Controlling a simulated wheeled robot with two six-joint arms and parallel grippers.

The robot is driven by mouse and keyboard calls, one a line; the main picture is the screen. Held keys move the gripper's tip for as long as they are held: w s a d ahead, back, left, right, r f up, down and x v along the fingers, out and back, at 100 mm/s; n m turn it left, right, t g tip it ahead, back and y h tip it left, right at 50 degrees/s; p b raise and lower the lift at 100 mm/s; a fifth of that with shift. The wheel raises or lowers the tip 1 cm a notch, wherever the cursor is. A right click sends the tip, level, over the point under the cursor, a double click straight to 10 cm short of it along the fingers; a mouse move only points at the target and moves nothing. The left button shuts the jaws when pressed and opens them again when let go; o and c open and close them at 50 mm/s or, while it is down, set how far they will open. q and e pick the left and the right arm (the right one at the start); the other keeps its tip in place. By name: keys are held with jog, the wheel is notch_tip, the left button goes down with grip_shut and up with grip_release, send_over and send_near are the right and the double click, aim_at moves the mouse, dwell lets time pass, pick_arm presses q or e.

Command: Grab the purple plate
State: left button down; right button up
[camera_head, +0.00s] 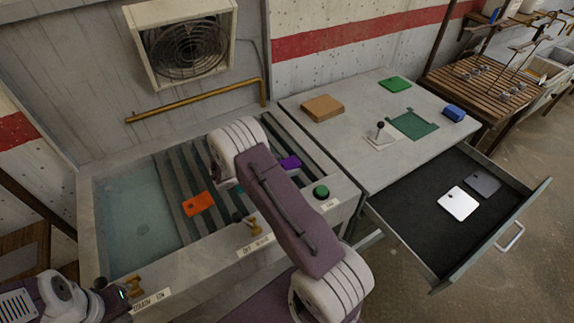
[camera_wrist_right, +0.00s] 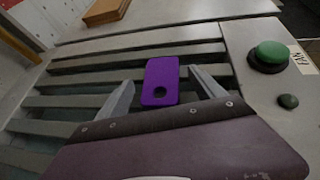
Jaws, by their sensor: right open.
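The purple plate (camera_head: 291,162) lies on the slatted rack of the basin, partly hidden behind my right arm in the head view. In the right wrist view the purple plate (camera_wrist_right: 161,80) is a flat rounded slab with a dark hole near its close end. My right gripper (camera_wrist_right: 160,88) is open, with one finger on each side of the plate and a gap at both sides. In the head view my right arm hides its fingers. My left arm shows at the bottom left corner, but its fingers cannot be made out.
An orange plate (camera_head: 198,204) lies on the slats further left. A green button (camera_head: 321,192) stands on the rim to the right, also in the wrist view (camera_wrist_right: 271,53). A tan block (camera_head: 322,108) sits on the table. An open drawer (camera_head: 425,240) holds white (camera_head: 458,204) and grey (camera_head: 484,184) plates.

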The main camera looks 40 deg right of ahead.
aim_at(285, 166)
grip_shut()
jog(key=shift+r, duration=0.15)
jog(key=r, duration=0.4)
jog(key=shift+s+d+r, duration=0.2)
jog(key=shift+d, duration=0.15)
jog(key=s+d+r+b, duration=0.1)
jog(key=s+d+r, duration=0.3)
jog(key=d, duration=0.6)
notch_tip(285, 166, up, 2)
jog(key=shift+s+r, duration=0.15)
jog(key=shift+r, duration=0.1)
